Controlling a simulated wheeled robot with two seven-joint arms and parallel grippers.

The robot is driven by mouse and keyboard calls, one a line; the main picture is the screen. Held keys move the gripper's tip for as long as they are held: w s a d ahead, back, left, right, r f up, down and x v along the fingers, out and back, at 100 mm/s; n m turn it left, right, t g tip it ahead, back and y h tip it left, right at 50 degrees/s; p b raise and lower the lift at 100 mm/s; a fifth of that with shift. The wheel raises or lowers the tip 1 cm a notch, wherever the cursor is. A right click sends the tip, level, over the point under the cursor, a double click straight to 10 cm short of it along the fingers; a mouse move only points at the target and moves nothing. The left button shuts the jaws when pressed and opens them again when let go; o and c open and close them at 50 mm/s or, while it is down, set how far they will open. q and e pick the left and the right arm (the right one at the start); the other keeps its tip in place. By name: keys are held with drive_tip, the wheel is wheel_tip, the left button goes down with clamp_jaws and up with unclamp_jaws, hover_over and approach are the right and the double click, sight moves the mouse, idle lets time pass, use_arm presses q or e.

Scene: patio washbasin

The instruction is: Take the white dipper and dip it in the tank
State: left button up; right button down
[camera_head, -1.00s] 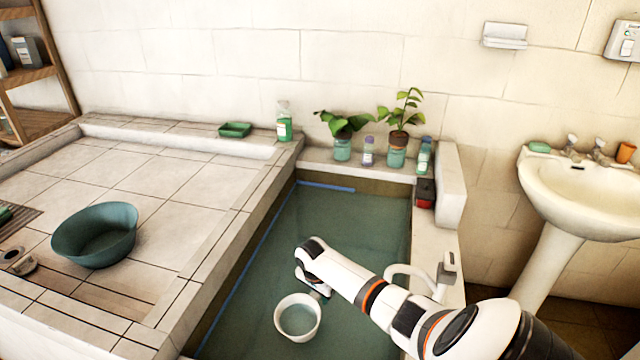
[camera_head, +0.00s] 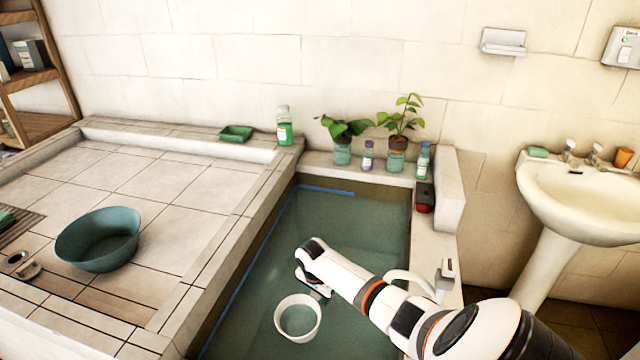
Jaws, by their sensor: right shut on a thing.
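The white dipper (camera_head: 298,334) is a round white cup over the water of the tank (camera_head: 345,220), near the front of the view. Its opening faces up, and greenish water or the tank's colour shows inside it. My right gripper (camera_head: 318,291) is at the dipper's upper right edge and is shut on it; the fingers are largely hidden by the wrist. I cannot tell how deep the dipper sits in the water. My left gripper is not in view.
A teal basin (camera_head: 98,240) stands on the tiled ledge (camera_head: 165,185) at left. Potted plants (camera_head: 397,150) and bottles line the tank's back rim. A white faucet (camera_head: 445,275) is on the tank's right wall, close to my right arm. A washbasin (camera_head: 580,190) stands at right.

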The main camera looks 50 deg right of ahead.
wheel_tip(320, 180, up, 18)
drive_tip(key=y+p, duration=0.1)
drive_tip(key=p, duration=1.6)
drive_tip(key=shift+f+y, duration=0.15)
drive_tip(key=shift+y, duration=0.25)
